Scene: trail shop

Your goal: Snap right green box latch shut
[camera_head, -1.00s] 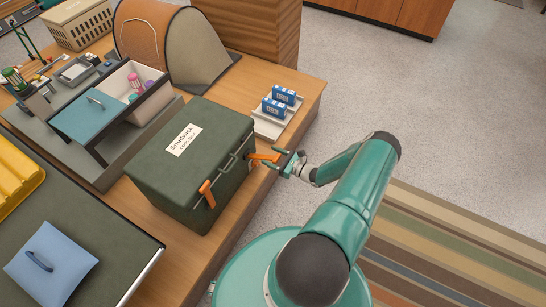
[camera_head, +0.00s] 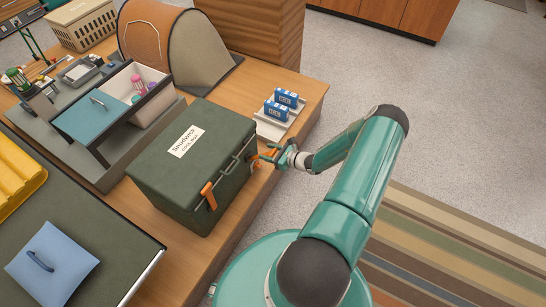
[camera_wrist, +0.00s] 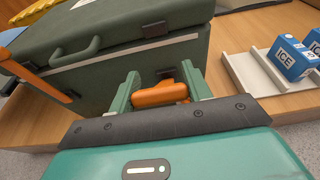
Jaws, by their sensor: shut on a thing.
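The green box (camera_head: 190,165) stands on the wooden counter with its lid down. Its left orange latch (camera_head: 208,196) lies flat against the front; in the wrist view this latch (camera_wrist: 35,78) is at the left edge. The right orange latch (camera_wrist: 160,95) is between the fingers of my gripper (camera_wrist: 162,88), which is shut on it. The latch stands out from the box front, below a dark catch (camera_wrist: 154,30) on the lid rim. In the head view my gripper (camera_head: 268,156) is at the box's right front and partly hides this latch.
A tray (camera_head: 270,128) with two blue ice packs (camera_head: 281,103) is just right of the box. Open floor (camera_head: 400,90) lies to the right.

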